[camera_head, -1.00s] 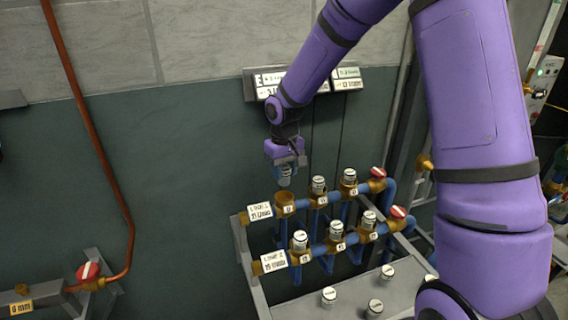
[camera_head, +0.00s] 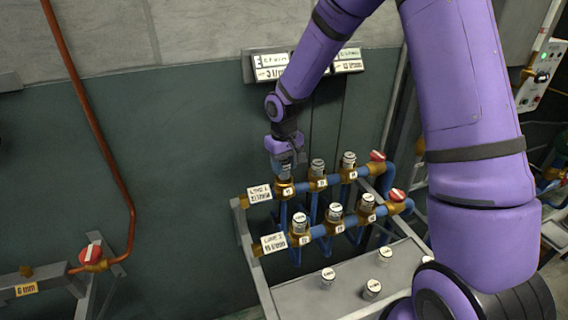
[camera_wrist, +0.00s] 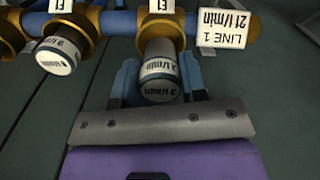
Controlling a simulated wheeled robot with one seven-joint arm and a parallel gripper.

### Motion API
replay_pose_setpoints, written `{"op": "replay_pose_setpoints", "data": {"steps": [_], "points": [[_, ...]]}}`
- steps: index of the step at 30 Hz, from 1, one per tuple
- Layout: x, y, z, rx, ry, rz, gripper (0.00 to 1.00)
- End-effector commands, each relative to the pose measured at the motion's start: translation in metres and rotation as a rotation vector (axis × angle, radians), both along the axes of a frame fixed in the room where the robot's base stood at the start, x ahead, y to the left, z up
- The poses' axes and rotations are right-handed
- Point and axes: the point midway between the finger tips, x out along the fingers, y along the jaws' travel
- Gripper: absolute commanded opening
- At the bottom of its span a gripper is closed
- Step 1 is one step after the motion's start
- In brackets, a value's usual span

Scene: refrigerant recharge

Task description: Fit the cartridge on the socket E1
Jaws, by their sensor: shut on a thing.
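My gripper (camera_head: 287,156) is shut on a cartridge, with its blue fingers (camera_wrist: 160,82) on either side of it in the wrist view. The cartridge (camera_wrist: 158,72) is a grey cylinder with a white printed end reading l/min. It is in line with the brass socket nearest the LINE 1 plate (camera_wrist: 223,30), whose small tag (camera_wrist: 166,4) looks like E1. In the head view this socket (camera_head: 284,188) is at the left end of the upper pipe row, right under my gripper. The cartridge's far end meets the brass ring; I cannot tell how deep it sits.
A neighbouring cartridge (camera_wrist: 57,56) sits close beside in the same row. The lower row also holds several cartridges (camera_head: 300,222). Loose ones (camera_head: 328,276) stand on the grey shelf (camera_head: 308,294) in front. Red valve handles (camera_head: 377,156) are at the right ends.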

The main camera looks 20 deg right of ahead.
Motion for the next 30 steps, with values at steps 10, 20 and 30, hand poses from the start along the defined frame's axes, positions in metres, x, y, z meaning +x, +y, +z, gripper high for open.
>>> {"op": "replay_pose_setpoints", "data": {"steps": [10, 20, 30], "points": [[0.000, 0.001, -0.001, 0.000, -0.001, 0.000, 0.13], [0.000, 0.001, -0.003, 0.000, 0.000, 0.001, 0.13], [0.000, 0.001, -0.012, 0.000, 0.001, 0.000, 0.13]]}}
